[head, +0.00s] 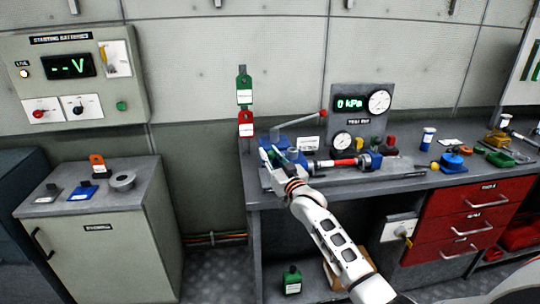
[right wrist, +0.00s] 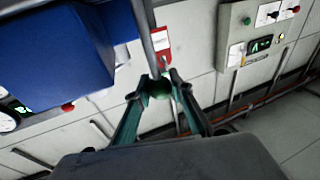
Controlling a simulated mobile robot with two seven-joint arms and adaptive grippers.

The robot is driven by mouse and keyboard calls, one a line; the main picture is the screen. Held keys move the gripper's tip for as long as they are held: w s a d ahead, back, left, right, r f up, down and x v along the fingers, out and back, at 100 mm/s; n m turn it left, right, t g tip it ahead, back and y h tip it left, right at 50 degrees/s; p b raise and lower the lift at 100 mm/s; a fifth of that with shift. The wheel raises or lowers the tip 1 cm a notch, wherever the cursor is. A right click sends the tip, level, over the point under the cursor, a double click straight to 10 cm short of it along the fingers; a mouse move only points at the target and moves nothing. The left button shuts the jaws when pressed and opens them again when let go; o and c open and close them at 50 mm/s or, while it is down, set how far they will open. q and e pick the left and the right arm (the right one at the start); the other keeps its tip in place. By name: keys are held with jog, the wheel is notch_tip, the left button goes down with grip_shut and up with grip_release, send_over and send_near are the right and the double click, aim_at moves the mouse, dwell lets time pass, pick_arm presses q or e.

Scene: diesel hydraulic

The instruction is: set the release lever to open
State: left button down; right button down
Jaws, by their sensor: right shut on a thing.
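My right gripper (head: 270,155) reaches over the left end of the bench, beside a blue pump body (head: 293,156). In the right wrist view its two fingers (right wrist: 160,88) are shut on a small dark green round knob (right wrist: 160,90), which looks like the end of the release lever. The lever's arm and its set position are hidden by the gripper. A large blue block (right wrist: 55,55) stands close by in the right wrist view. A grey pump handle with a red knob (head: 323,114) slants up to the right above the pump. My left gripper is not in view.
The test panel reading 0 kPa (head: 349,104) stands behind the bench (head: 400,181). A red and silver cylinder (head: 342,163) lies right of the gripper. Green (head: 243,88) and red (head: 246,125) tags hang on the wall. A low cabinet (head: 105,200) stands left across a floor gap.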

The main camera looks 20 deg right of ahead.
jog(key=shift+d, duration=0.15)
jog(key=c, duration=1.8)
grip_release()
jog(key=shift+f, duration=0.15)
jog(key=shift+o, duration=0.2)
jog(key=shift+s+f, duration=0.1)
jog(key=shift+s, duration=0.3)
jog(key=s+f, duration=0.1)
jog(key=s, duration=1)
jog(key=shift+d+f, duration=0.15)
jog(key=shift+d, duration=0.1)
